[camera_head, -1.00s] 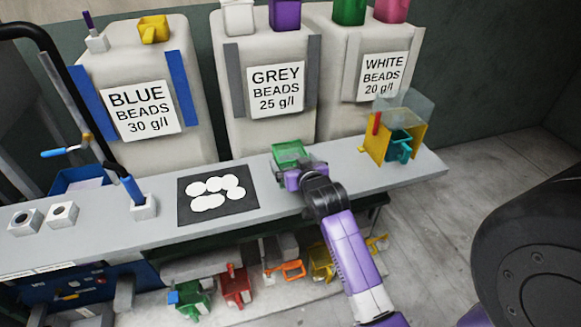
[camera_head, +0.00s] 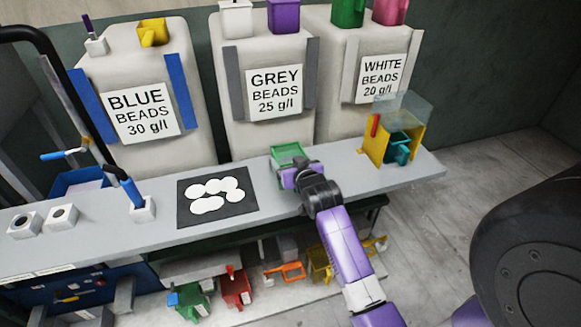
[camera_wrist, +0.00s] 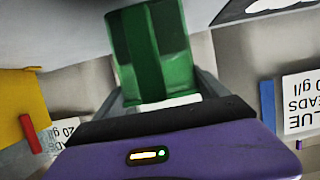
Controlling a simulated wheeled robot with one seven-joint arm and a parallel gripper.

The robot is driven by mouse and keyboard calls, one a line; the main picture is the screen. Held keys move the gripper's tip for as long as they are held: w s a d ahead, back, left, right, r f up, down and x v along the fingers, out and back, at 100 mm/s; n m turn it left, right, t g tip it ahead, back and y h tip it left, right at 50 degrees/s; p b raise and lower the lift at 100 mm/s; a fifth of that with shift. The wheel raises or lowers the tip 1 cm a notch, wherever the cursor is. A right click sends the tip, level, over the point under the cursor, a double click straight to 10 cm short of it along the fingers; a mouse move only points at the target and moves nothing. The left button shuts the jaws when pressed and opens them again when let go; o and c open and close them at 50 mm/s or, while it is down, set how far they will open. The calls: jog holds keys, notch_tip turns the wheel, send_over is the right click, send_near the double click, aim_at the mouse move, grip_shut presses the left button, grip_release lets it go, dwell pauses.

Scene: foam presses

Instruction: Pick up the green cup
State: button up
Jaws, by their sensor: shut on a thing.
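The green cup (camera_head: 287,151) is at the back edge of the grey bench, in front of the grey beads container. It also shows in the wrist view (camera_wrist: 150,50), between the two fingers. My gripper (camera_head: 289,166) is shut on the green cup from the near side. The arm partly hides the cup's near side in the head view, and I cannot tell whether its base touches the bench.
A black mat (camera_head: 184,217) with several white discs lies left of my gripper. A yellow press-like box (camera_head: 376,146) with a teal cup (camera_head: 398,148) stands to the right. Large bead containers line the back. Coloured cups sit on a lower shelf.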

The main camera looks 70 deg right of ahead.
jog(key=shift+r, duration=0.1)
notch_tip(320, 180, up, 20)
dwell(0.5)
dwell(0.4)
